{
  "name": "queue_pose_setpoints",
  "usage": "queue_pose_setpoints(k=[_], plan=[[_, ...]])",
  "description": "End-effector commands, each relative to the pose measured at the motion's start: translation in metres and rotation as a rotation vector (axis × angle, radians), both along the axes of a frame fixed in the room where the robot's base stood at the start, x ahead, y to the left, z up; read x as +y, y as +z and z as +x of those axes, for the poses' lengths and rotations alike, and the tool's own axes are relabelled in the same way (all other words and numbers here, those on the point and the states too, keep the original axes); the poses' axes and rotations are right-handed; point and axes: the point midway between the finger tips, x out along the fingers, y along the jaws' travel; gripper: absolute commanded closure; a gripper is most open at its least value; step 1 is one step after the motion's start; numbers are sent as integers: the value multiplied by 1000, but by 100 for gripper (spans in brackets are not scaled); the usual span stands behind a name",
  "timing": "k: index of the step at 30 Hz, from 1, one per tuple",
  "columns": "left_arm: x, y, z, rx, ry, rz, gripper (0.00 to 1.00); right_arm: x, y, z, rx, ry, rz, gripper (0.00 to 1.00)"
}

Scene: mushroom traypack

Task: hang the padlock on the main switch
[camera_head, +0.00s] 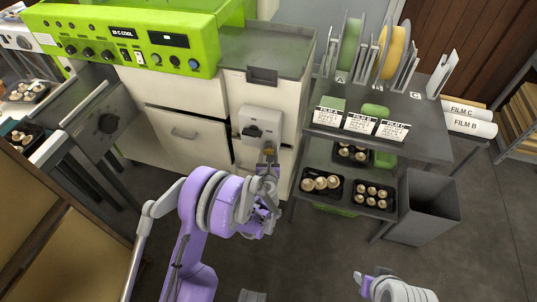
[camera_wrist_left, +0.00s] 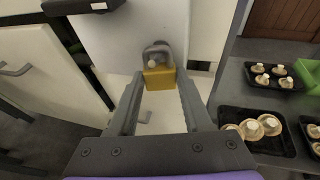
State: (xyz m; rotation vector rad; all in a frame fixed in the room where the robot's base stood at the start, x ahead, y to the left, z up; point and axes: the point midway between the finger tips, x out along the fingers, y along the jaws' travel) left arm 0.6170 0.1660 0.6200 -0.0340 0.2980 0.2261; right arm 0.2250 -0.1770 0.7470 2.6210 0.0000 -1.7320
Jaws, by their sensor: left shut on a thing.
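The main switch (camera_head: 262,126) is a light grey box with a dark handle on the front of the white cabinet. In the left wrist view its pale housing (camera_wrist_left: 115,38) fills the upper middle, with the dark handle (camera_wrist_left: 82,5) at the top. My left gripper (camera_wrist_left: 158,82) is shut on the yellow padlock (camera_wrist_left: 159,77), its grey shackle pointing up. In the head view the padlock (camera_head: 268,152) is small, just below the switch box. The shackle overlaps the housing; I cannot tell whether it passes through anything.
The green machine top (camera_head: 125,35) is at upper left. A grey shelf (camera_head: 420,143) with film labels stands to the right, with mushroom trays (camera_head: 322,184) below. A grey bin (camera_head: 428,205) stands beside it. The floor in front is partly clear.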

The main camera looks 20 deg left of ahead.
Motion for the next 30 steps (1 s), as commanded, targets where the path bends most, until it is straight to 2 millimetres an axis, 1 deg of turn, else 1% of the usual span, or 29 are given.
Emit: queue_pose_setpoints(k=[1, 5, 6, 7, 15, 19, 23, 30], plan=[[0, 0, 0, 0, 0, 0, 49, 0, 0, 0, 0, 0, 0, 57], [0, 0, 0, 0, 0, 0, 26, 0, 0, 0, 0, 0, 0, 57], [0, 0, 0, 0, 0, 0, 18, 0, 0, 0, 0, 0, 0, 57], [0, 0, 0, 0, 0, 0, 16, 0, 0, 0, 0, 0, 0, 57], [0, 0, -1, 0, 0, 0, 16, 0, 0, 0, 0, 0, 0, 57], [-2, 3, -9, 0, -1, 0, 16, 0, 1, 0, 0, 0, 0, 57], [-8, 10, -30, 0, -1, 0, 16, 0, 2, 0, -1, 0, 0, 57], [-18, 24, -75, 0, -2, 0, 16, 0, 4, 0, -1, 0, 0, 57]])
